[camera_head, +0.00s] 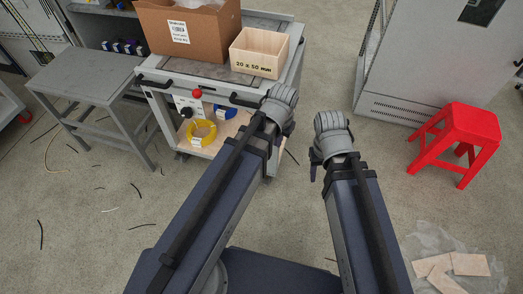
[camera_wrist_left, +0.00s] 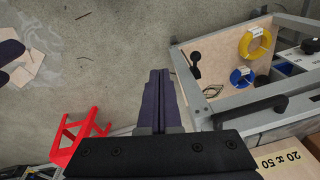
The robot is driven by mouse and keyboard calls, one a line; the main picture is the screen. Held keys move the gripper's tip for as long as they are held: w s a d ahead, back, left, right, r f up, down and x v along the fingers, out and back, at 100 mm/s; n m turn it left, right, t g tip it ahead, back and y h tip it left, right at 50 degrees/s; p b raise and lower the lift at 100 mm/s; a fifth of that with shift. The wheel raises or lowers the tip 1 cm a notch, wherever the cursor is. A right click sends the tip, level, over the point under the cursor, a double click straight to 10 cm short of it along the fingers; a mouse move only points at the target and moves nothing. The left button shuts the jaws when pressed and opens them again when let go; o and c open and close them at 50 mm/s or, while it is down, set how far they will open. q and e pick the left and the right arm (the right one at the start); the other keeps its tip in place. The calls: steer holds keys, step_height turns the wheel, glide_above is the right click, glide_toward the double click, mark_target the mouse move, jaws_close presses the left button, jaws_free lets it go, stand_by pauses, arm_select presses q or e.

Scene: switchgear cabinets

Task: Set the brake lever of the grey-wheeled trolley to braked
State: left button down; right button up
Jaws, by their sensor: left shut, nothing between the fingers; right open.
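The trolley (camera_head: 222,84) stands ahead of my arms in the head view, with a grey frame and black handles. Its castors are mostly in shadow, so their colour is unclear. In the left wrist view, a black lever-like part with a rounded end (camera_wrist_left: 195,63) shows at the trolley's frame; I cannot tell if it is the brake lever or how it is set. My left gripper (camera_wrist_left: 160,80) is shut and empty, beside the trolley, apart from that part. My right gripper (camera_head: 331,124) is right of the trolley, open; its fingertips are hidden in the head view.
A cardboard box (camera_head: 190,35) and a wooden box (camera_head: 259,52) stand on the trolley; a yellow coil (camera_head: 201,133) lies on its lower shelf. A grey table (camera_head: 85,72) stands left, a red stool (camera_head: 459,128) right.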

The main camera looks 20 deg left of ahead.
arm_select(q)
steer(key=w+a+f+n+t+b, duration=0.1)
steer(key=w+a+f+t+b, duration=0.1)
steer(key=w+a+f+b, duration=0.7)
step_height(320, 180, down, 4)
steer(key=w+b, duration=0.2)
steer(key=b, duration=0.1)
steer(key=shift+w+f+t, duration=0.25)
steer(key=shift+w+t, duration=0.05)
steer(key=shift+t, duration=0.1)
steer(key=b+x, duration=0.9)
steer(key=x, duration=0.1)
steer(key=shift+f, duration=0.1)
steer(key=shift+s, duration=0.15)
steer(key=shift+s+f+t+b, duration=0.25)
steer(key=shift+t+b, duration=0.05)
steer(key=shift+b, duration=0.35)
